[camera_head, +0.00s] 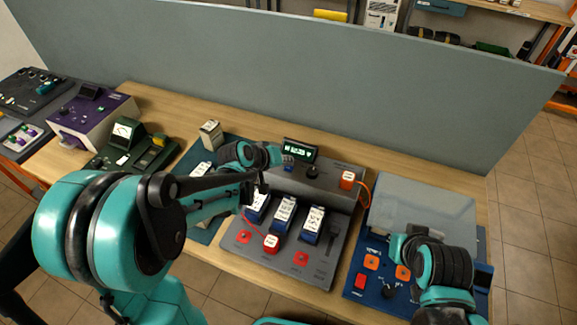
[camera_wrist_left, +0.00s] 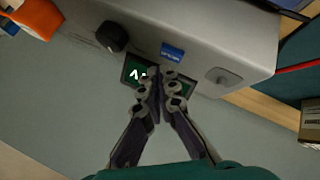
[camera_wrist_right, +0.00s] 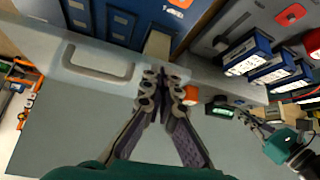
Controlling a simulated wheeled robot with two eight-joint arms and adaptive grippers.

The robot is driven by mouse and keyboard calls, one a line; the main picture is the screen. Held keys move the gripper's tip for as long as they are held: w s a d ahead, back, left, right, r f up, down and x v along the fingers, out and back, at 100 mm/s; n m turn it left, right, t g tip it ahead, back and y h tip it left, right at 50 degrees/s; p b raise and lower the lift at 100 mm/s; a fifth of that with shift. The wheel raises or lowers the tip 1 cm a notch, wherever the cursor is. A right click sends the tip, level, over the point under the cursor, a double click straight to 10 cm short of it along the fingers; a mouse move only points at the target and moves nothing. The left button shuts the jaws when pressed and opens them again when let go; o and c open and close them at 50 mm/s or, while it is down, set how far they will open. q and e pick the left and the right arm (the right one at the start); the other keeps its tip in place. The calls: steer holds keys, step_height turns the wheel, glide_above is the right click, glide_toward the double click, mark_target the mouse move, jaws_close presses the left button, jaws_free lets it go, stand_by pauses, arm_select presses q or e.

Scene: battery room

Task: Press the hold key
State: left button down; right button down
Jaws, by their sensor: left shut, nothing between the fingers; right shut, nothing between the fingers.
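The grey tester (camera_head: 325,180) stands at the middle of the bench with a lit display (camera_head: 300,149) and a black knob (camera_head: 311,171). A small blue key (camera_head: 288,159) is on it left of the knob; the left wrist view shows this key (camera_wrist_left: 172,51) with white lettering too small to read. My left gripper (camera_head: 279,158) is shut and empty beside the key; its fingertips (camera_wrist_left: 155,74) overlap the display in the left wrist view. I cannot tell whether they touch anything. My right gripper (camera_wrist_right: 165,76) is shut and empty near the blue panel at right.
Blue-and-white battery packs (camera_head: 283,213) sit in the grey dock before the tester. Red-and-white blocks (camera_head: 347,179) have cables. A blue panel (camera_head: 361,258) with orange buttons lies at right. Purple (camera_head: 93,115) and green instruments stand at left. A grey partition (camera_head: 300,75) closes the back.

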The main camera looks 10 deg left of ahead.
arm_select(q)
steer(key=shift+r, duration=0.1)
step_height(320, 180, up, 5)
steer(key=p, duration=0.4)
stand_by(0.3)
stand_by(0.7)
steer(key=shift+s, duration=0.35)
steer(key=m+y+b, duration=0.2)
steer(key=b, duration=0.1)
glide_toward(287, 169)
steer(key=s+r, duration=0.3)
steer(key=s, duration=0.2)
steer(key=s+a+f+m+y+b, duration=0.1)
steer(key=s+a+f+y+b, duration=0.1)
steer(key=s, duration=0.9)
steer(key=shift+s+a+f+g+y+b, duration=0.3)
steer(key=shift+a+f+g+b, duration=0.1)
steer(key=shift+a+b, duration=0.25)
